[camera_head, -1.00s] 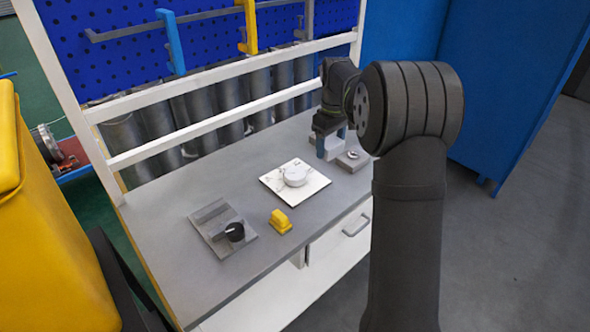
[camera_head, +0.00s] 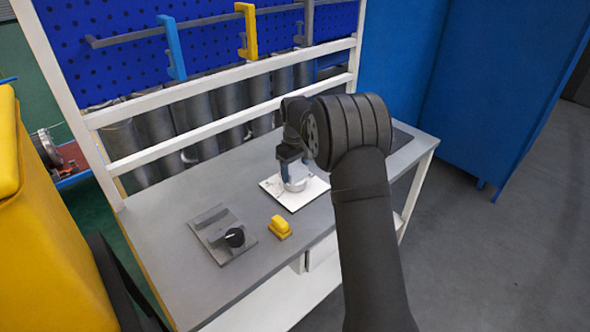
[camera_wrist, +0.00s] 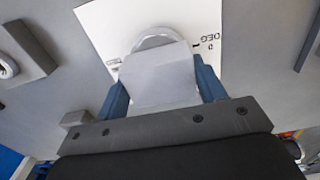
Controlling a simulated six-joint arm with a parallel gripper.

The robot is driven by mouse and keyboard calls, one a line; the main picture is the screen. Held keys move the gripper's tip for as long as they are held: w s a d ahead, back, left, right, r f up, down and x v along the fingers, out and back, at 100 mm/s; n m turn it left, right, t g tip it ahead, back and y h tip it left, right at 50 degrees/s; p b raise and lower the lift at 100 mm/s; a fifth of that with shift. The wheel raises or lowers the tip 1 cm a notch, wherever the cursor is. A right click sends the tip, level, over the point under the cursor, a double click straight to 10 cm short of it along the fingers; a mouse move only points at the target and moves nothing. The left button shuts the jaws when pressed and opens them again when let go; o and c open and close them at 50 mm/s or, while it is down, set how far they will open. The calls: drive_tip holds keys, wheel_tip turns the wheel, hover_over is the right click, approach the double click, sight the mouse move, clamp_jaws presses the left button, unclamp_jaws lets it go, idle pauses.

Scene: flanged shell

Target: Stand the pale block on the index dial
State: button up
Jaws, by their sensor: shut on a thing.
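The pale block (camera_wrist: 160,74) shows in the wrist view between the two blue fingers of my gripper (camera_wrist: 161,88), which is shut on it. Beyond the block is the round index dial (camera_wrist: 157,37), partly hidden by it. The dial sits on a white plate (camera_wrist: 105,30) with printed marks and the letters DEG. In the head view my gripper (camera_head: 291,168) is over the dial (camera_head: 297,184) and its white plate (camera_head: 283,196). The fingers hide the block there. I cannot tell whether the block touches the dial.
A yellow block (camera_head: 280,226) stands near the bench's front edge. Left of it is a grey plate (camera_head: 208,220) with a black knob (camera_head: 235,235). A grey fixture (camera_wrist: 28,50) with a pale ring shows left in the wrist view. A white rail (camera_head: 190,141) runs behind the bench.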

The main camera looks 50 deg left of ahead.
sight(295, 168)
drive_tip(key=shift+f, duration=0.15)
drive_tip(key=o, duration=1.2)
drive_tip(key=shift+o, duration=0.2)
wheel_tip(295, 168, up, 12)
drive_tip(key=shift+r, duration=0.2)
